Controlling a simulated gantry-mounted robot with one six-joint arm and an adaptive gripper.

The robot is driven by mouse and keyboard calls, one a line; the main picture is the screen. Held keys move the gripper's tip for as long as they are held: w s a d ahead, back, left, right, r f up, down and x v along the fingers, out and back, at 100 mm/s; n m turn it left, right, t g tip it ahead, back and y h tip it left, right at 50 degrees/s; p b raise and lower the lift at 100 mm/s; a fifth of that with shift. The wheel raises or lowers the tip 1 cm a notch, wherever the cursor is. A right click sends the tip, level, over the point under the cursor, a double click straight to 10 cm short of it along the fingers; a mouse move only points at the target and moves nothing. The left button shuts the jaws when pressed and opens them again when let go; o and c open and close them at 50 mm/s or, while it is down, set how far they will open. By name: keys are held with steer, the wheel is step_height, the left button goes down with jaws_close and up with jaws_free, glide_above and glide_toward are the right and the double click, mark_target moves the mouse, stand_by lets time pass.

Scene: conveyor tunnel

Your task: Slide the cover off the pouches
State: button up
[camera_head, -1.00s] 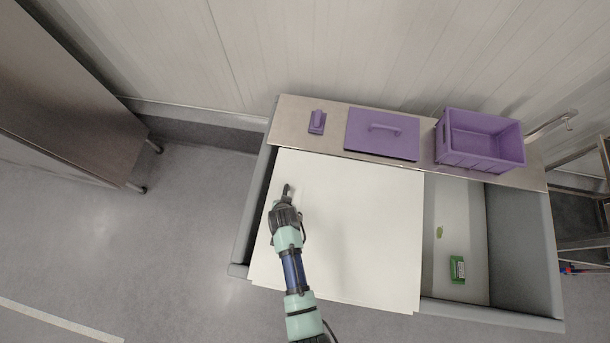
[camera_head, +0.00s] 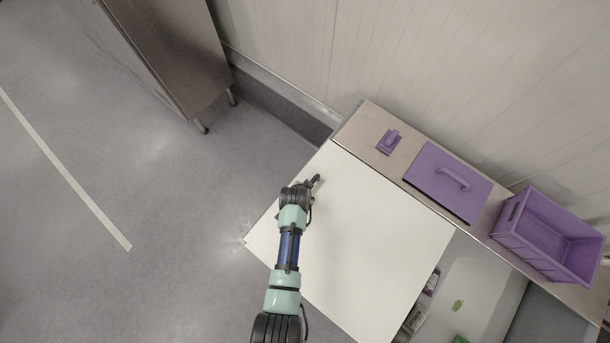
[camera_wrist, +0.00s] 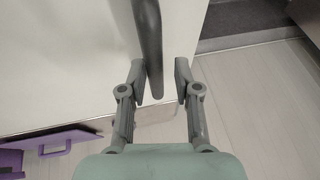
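The cover, a large white panel (camera_head: 360,235), lies over the left part of the trough, its left edge out past the trough's side. In the wrist view the white panel (camera_wrist: 60,65) fills the left. A dark bar handle (camera_wrist: 149,35) stands on it. My gripper (camera_wrist: 161,80) has its fingers on either side of the bar; the left finger is close to it, and a gap shows on the right. In the head view, my gripper (camera_head: 311,184) is at the panel's upper left. Several small packs, including a purple-and-white one (camera_head: 432,283) and a green one (camera_head: 458,305), show right of the panel.
A steel ledge (camera_head: 408,158) behind the trough holds a small purple block (camera_head: 389,142), a purple lid with handle (camera_head: 447,183) and an empty purple crate (camera_head: 548,238). A steel cabinet (camera_head: 180,55) stands at upper left. The floor (camera_head: 150,190) left of the trough is clear.

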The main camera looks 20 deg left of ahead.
steer(key=shift+o, duration=0.3)
steer(key=shift+d+r, duration=0.1)
steer(key=shift+s+r, duration=0.1)
steer(key=shift+r, duration=0.15)
steer(key=v, duration=1.1)
steer(key=shift+s+r, duration=0.1)
steer(key=shift+s, duration=0.05)
steer(key=d+r+n+t, duration=0.2)
steer(key=d+r+t, duration=0.2)
steer(key=r, duration=1)
steer(key=d+r+n+t, duration=0.2)
steer(key=d+r, duration=0.3)
steer(key=r, duration=1)
steer(key=shift+d+r+t+h, duration=0.2)
steer(key=shift+d+t+h, duration=0.15)
steer(key=shift+t, duration=0.55)
steer(key=shift+d, duration=0.15)
